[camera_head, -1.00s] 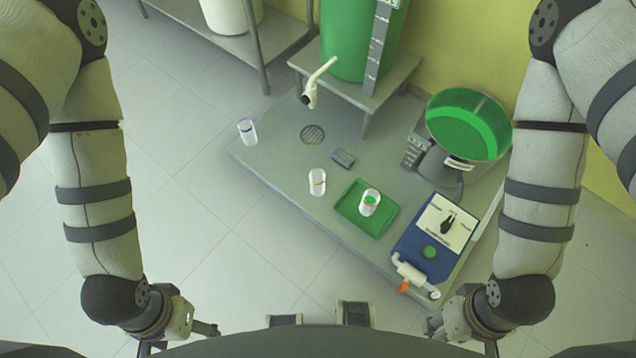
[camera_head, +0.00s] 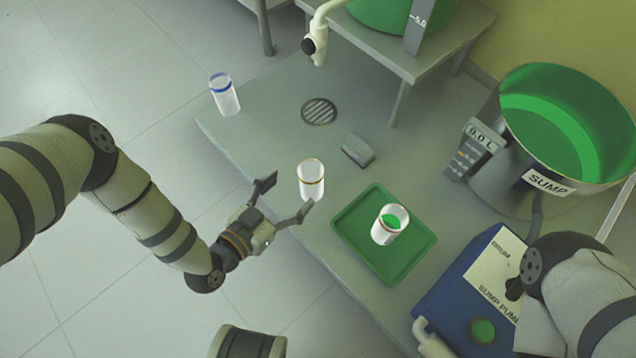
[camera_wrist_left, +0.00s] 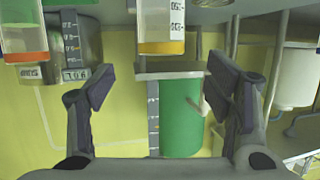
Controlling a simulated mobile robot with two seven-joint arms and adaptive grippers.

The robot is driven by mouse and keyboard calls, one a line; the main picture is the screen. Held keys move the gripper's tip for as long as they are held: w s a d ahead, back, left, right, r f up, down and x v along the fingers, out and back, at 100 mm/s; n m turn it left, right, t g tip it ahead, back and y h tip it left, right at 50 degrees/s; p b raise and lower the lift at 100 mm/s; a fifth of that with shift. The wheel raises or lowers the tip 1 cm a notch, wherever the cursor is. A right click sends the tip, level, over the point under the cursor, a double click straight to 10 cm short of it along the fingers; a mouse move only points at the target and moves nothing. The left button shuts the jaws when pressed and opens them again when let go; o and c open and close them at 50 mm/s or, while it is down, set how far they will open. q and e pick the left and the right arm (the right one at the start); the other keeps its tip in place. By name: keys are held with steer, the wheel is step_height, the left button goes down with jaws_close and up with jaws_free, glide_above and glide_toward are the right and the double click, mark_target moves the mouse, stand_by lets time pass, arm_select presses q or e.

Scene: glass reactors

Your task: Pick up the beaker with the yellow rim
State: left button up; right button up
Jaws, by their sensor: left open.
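The beaker with the yellow rim (camera_head: 311,183) stands upright on the grey bench in the middle of the head view, clear and seemingly empty. In the left wrist view this beaker (camera_wrist_left: 161,25) hangs into the top centre, its yellow rim lowest, because that picture is upside down. My left gripper (camera_head: 287,197) is open, its fingers spread just short of the beaker on its lower-left side. In the left wrist view the open fingers (camera_wrist_left: 160,78) lie either side of the beaker's line, with nothing between them. My right gripper is out of view.
A beaker with an orange-red rim (camera_head: 388,227) holds green liquid on the green tray (camera_head: 366,262). A blue-rimmed beaker (camera_head: 225,95) stands back left. A small grey block (camera_head: 358,151), a drain (camera_head: 319,111), the sump pot (camera_head: 507,185) and blue pump box (camera_head: 440,298) are nearby.

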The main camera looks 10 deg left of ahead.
mark_target(318, 164)
arm_select(q)
steer(key=b+x, duration=0.4)
steer(key=x, duration=0.4)
steer(key=shift+w+d+f, duration=0.1)
steer(key=shift+w+f, duration=0.05)
steer(key=shift+w, duration=0.25)
steer(key=c, duration=1.7)
